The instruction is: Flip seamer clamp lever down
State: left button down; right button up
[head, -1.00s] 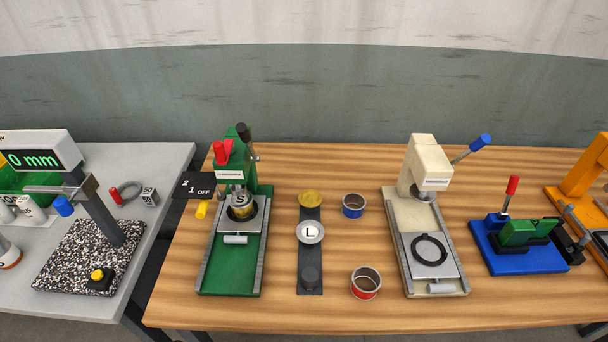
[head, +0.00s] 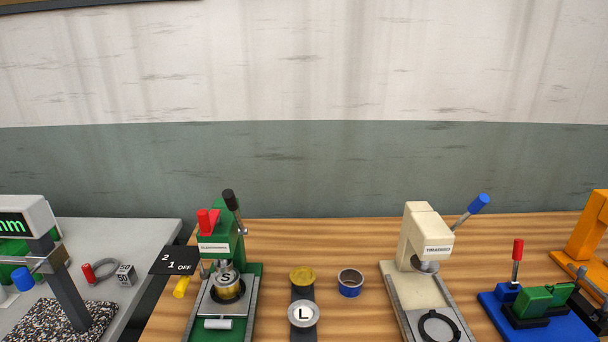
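The green machine (head: 224,231), apparently the seamer, stands on the wooden table left of centre. A lever with a black knob (head: 229,199) sticks up from its head, tilted, on a metal rod. A red part (head: 208,221) sits on the head's left side. A yellow handle (head: 181,288) is at its left, below a black sign (head: 175,261) reading 2, 1, OFF. Under the head is a can with a disc marked S (head: 226,277). I cannot tell for certain which handle is the clamp lever. Neither of my grippers is in view.
A cream press (head: 424,232) with a blue-knobbed lever (head: 478,204) stands right. A blue fixture (head: 510,302) with a red upright lever (head: 518,249) is further right. Between the machines are a disc marked L (head: 303,314), a yellow disc (head: 303,275) and a blue-banded can (head: 350,283).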

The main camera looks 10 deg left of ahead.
aim_at(229, 196)
jog(key=k, duration=0.5)
jog(key=z, duration=1.55)
jog(key=i, duration=1.25)
jog(key=u, duration=2)
